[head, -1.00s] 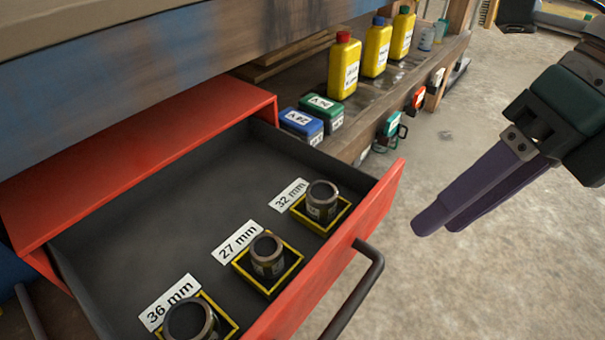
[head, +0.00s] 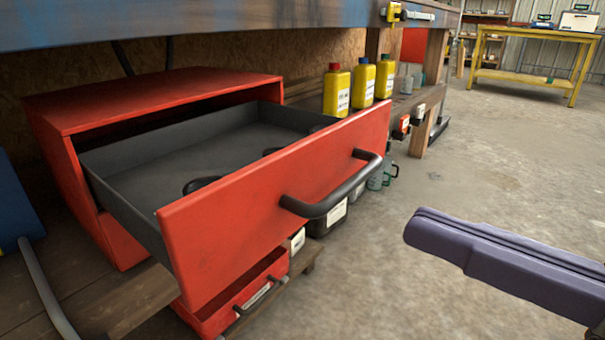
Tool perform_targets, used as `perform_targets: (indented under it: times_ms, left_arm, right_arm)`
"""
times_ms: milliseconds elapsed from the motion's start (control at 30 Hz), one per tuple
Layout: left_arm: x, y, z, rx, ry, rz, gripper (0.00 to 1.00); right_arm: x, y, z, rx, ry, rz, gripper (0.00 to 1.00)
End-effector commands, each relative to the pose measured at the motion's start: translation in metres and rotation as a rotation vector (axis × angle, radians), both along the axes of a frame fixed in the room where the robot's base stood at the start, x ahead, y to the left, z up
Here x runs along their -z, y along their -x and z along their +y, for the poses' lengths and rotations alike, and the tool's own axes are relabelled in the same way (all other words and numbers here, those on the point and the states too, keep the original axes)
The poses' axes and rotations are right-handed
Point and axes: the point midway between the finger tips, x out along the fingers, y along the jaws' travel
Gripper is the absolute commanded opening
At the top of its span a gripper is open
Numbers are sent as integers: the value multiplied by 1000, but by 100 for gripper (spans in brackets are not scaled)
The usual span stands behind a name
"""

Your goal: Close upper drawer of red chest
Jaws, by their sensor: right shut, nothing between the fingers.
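The red chest (head: 150,98) stands on a low wooden shelf under a workbench. Its upper drawer (head: 245,215) is pulled far out, with a red front, a dark grey inside and a black bar handle (head: 335,195). The tops of dark round things show inside the drawer, mostly hidden by its front. My right gripper (head: 425,230), with purple fingers, is shut and empty. It is to the right of the handle, apart from it, over the concrete floor. My left gripper is not in view.
Yellow bottles (head: 362,84) stand on the shelf behind the drawer. A smaller red drawer front (head: 240,298) shows below the upper drawer. The workbench edge (head: 200,22) runs above the chest. A yellow table (head: 530,55) stands far back right. The floor to the right is clear.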

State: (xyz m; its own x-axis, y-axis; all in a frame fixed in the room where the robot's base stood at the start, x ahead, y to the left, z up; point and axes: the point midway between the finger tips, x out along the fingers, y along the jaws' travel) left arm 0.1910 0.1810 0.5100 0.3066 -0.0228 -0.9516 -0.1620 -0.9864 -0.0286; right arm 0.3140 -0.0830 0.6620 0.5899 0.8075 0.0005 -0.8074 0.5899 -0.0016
Motion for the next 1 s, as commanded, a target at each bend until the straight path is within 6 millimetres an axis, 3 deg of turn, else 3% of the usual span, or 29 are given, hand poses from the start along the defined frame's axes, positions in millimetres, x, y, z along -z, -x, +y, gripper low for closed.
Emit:
perform_targets:
  times_ms: [500, 700, 1000]
  left_arm:
    - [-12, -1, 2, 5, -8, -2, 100]
    - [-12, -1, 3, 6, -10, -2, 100]
    - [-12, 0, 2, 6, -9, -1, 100]
  right_arm:
    - [-2, -57, 79, -3, -1, -2, 0]
    - [-1, -68, 94, -2, -1, -1, 0]
    - [0, -70, 97, -2, -1, 1, 0]
